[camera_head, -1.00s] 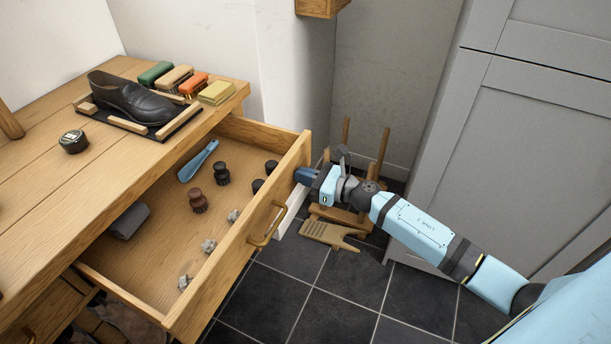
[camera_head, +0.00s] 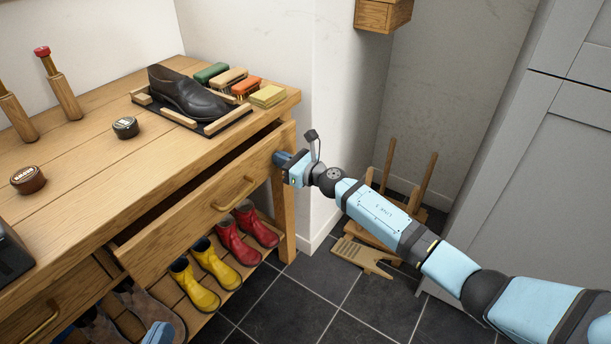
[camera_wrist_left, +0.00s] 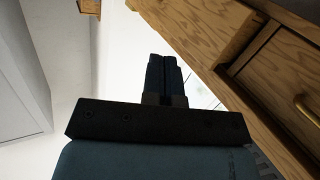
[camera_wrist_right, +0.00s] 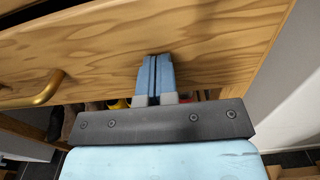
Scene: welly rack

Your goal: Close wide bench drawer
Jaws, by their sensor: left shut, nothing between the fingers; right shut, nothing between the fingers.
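The wide bench drawer (camera_head: 185,232) is partly out. A dark gap shows between its front and the benchtop, and its inside is mostly hidden. Its brass handle (camera_head: 236,192) is on the front and also shows in the right wrist view (camera_wrist_right: 38,96). My right gripper (camera_head: 281,159) is shut and empty, with its fingertips at the right end of the drawer front, seemingly touching it. The right wrist view shows its closed fingers (camera_wrist_right: 155,72) against the wood. My left gripper (camera_wrist_left: 166,72) is shut and empty; a blue piece of it seems to show at the head view's bottom edge.
The benchtop (camera_head: 75,165) bears a black shoe (camera_head: 186,92) on a tray, several brushes and polish tins (camera_head: 125,127). Yellow boots (camera_head: 215,265) and red boots (camera_head: 240,240) stand on the shelf below. A wooden stand (camera_head: 365,257) is on the floor, right. A grey cabinet (camera_head: 535,180) stands beyond.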

